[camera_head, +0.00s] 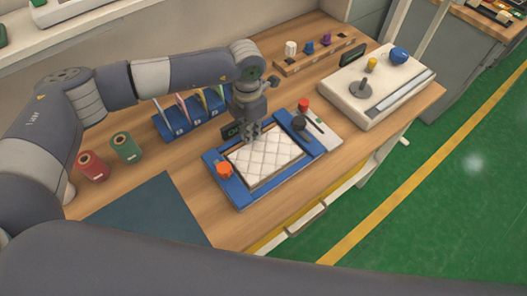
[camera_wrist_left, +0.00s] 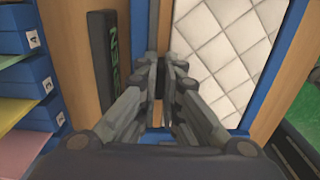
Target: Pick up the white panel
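The white panel (camera_head: 265,158) is a quilted rectangle lying flat in a blue tray-like frame (camera_head: 236,195) on the wooden table. My left gripper (camera_head: 250,138) points down at the panel's back-left edge. In the left wrist view its fingertips (camera_wrist_left: 166,72) are close together with a narrow gap, over the blue rail beside the white panel (camera_wrist_left: 215,45). The fingers hide the edge there, so I cannot tell whether they touch or hold it. My right gripper is not in view.
Blue numbered bins (camera_head: 190,120) stand behind the frame, near a dark display (camera_wrist_left: 107,60). A white machine (camera_head: 345,95) stands to the right. Red (camera_head: 91,166) and green (camera_head: 125,147) spools stand left.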

